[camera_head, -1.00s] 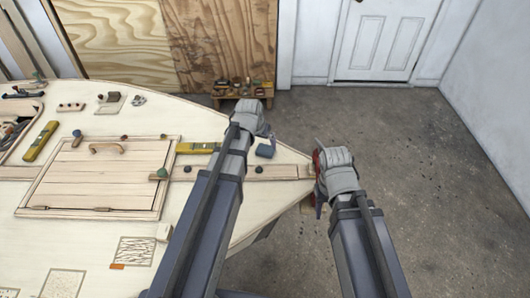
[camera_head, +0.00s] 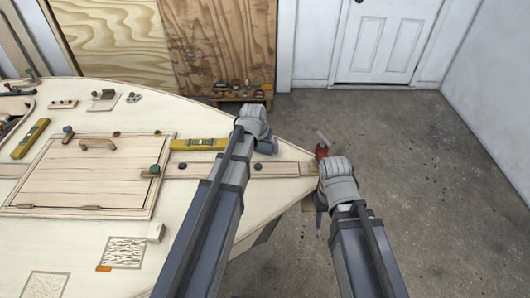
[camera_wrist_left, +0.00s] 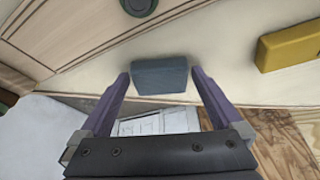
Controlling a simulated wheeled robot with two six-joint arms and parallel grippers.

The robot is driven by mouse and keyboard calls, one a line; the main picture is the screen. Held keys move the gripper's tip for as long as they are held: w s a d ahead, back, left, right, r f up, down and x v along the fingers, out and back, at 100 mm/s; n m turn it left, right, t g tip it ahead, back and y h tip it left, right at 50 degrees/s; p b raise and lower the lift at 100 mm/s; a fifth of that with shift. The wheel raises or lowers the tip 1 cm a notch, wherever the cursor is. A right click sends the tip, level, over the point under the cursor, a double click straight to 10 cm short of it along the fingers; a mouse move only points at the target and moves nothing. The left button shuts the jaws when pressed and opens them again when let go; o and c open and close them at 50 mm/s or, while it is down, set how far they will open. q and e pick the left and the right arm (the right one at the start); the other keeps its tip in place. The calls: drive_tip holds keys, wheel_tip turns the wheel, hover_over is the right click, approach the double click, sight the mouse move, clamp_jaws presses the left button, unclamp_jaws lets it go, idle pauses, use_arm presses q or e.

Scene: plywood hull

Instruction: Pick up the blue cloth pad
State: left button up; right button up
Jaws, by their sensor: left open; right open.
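The blue cloth pad (camera_wrist_left: 159,76) is a small grey-blue block on the pale plywood deck. In the left wrist view it lies between the tips of my open left gripper (camera_wrist_left: 160,74), with a narrow gap showing on each side. In the head view the pad (camera_head: 269,146) is partly hidden behind my left gripper (camera_head: 262,136), near the hull's pointed end. Whether the fingers are down at the pad's height I cannot tell. My right gripper (camera_head: 322,180) is off the hull's tip; its fingers are mostly hidden by its wrist.
A yellow level (camera_head: 200,144) lies left of the pad; a yellow block also shows in the left wrist view (camera_wrist_left: 292,47). A red tool (camera_head: 322,150) is at the hull's tip by my right gripper. A wooden hatch (camera_head: 90,178) fills the deck's left. Floor at right is clear.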

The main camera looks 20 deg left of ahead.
sight(264, 148)
use_arm(q)
drive_tip(key=c, duration=1.1)
drive_tip(key=shift+r, duration=0.15)
wheel_tip(264, 148, up, 10)
drive_tip(key=p, duration=1)
